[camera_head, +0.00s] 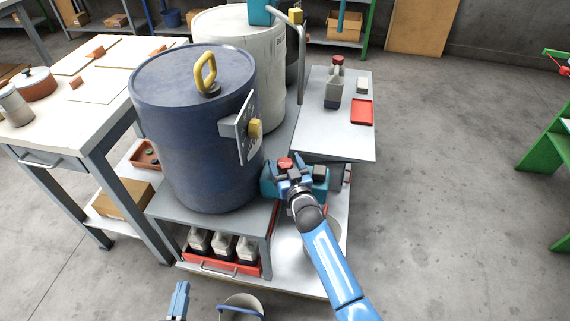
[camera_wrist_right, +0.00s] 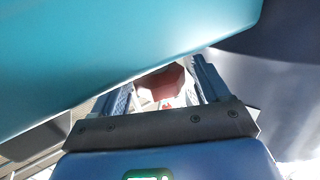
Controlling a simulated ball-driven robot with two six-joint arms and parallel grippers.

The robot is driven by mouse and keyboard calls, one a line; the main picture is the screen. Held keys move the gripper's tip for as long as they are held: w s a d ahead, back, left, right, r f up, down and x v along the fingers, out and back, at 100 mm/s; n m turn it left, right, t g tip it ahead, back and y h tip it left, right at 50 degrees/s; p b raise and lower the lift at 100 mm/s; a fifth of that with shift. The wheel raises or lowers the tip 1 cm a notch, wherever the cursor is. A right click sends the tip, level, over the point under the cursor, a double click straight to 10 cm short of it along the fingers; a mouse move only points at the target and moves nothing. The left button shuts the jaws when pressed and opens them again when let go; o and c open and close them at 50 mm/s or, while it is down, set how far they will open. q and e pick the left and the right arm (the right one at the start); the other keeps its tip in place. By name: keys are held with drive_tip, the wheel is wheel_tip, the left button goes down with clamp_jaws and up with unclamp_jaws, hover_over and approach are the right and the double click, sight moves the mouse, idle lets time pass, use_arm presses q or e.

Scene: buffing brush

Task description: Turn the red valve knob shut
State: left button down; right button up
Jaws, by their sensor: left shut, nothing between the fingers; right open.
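The red valve knob (camera_head: 285,162) sits on a teal body (camera_head: 268,183) beside the dark blue drum. In the right wrist view the red knob (camera_wrist_right: 166,80) shows between the two fingers, partly hidden by the teal surface (camera_wrist_right: 110,50) above it. My right gripper (camera_head: 291,175) is open at the knob, with one finger on each side in the wrist view; I cannot tell whether they touch it. My left gripper (camera_head: 179,290) is shut and empty at the bottom edge, far from the knob.
The dark blue drum (camera_head: 195,130) with a yellow handle stands left of the knob, a pale drum (camera_head: 245,55) behind it. A grey table (camera_head: 335,140) holds a bottle (camera_head: 334,92) and a red tray (camera_head: 362,111). A bucket (camera_head: 241,308) stands near my left gripper.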

drive_tip(key=shift+w, duration=0.15)
drive_tip(key=c, duration=0.9)
drive_tip(key=shift+f+b, duration=0.15)
drive_tip(key=shift+b, duration=0.55)
drive_tip(key=shift+c, duration=0.2)
drive_tip(key=m+h+b, duration=0.1)
drive_tip(key=h+b, duration=0.1)
drive_tip(key=b, duration=0.6)
drive_tip(key=m+h+b, duration=0.2)
drive_tip(key=h+b, duration=0.1)
drive_tip(key=b, duration=0.4)
drive_tip(key=shift+a+f+t+b, duration=0.1)
drive_tip(key=shift+t+b, duration=0.3)
drive_tip(key=m+h+b, duration=0.2)
drive_tip(key=h+b, duration=0.1)
drive_tip(key=shift+m+h+b, duration=0.5)
drive_tip(key=shift+h+b, duration=0.2)
drive_tip(key=shift+b, duration=0.1)
drive_tip(key=shift+r, duration=0.2)
